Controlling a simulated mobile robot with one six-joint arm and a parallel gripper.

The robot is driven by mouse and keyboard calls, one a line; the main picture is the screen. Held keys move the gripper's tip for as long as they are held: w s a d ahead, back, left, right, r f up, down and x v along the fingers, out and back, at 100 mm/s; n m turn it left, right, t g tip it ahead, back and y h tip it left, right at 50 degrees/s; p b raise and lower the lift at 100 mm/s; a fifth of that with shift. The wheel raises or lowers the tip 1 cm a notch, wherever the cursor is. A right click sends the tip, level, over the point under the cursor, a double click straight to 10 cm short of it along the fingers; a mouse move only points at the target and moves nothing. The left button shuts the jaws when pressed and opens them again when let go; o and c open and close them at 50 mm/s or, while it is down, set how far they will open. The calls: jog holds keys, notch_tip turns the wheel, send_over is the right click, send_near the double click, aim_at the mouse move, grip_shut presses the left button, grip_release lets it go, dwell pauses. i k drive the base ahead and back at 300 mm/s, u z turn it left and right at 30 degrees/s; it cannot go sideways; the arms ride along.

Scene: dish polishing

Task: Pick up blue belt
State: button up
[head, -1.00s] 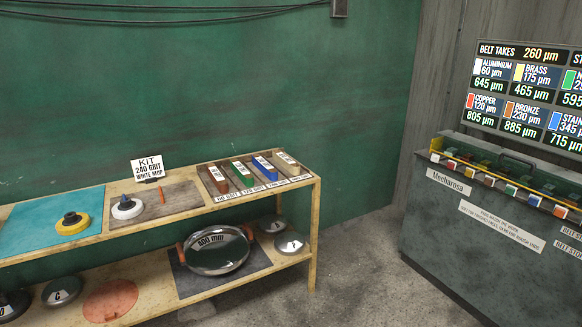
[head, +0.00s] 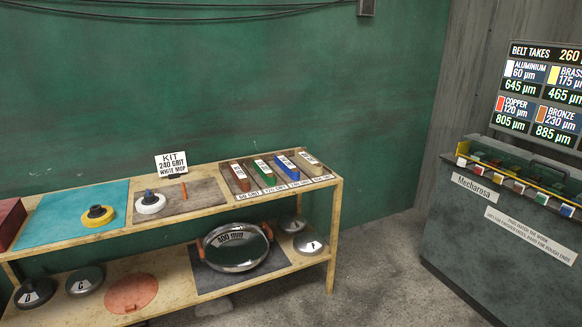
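The blue belt (head: 284,167) lies on the top shelf of the wooden bench, toward its right end. It is a long block with a white label on top. It sits third from the left in a row, between the green belt (head: 263,172) and a tan belt (head: 307,163); a brown belt (head: 239,178) is at the left. Printed grit labels run along the shelf edge in front of them. My gripper is not in view.
The bench (head: 336,209) also bears a yellow mop (head: 97,217), a white mop (head: 150,203) and a kit sign (head: 171,163). A large pan (head: 234,252) sits on its lower shelf. A dark machine (head: 500,235) stands right. Grey floor between is clear.

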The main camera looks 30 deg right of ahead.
aim_at(290, 170)
jog(key=u, duration=0.05)
jog(key=i, duration=1)
jog(key=z, duration=0.05)
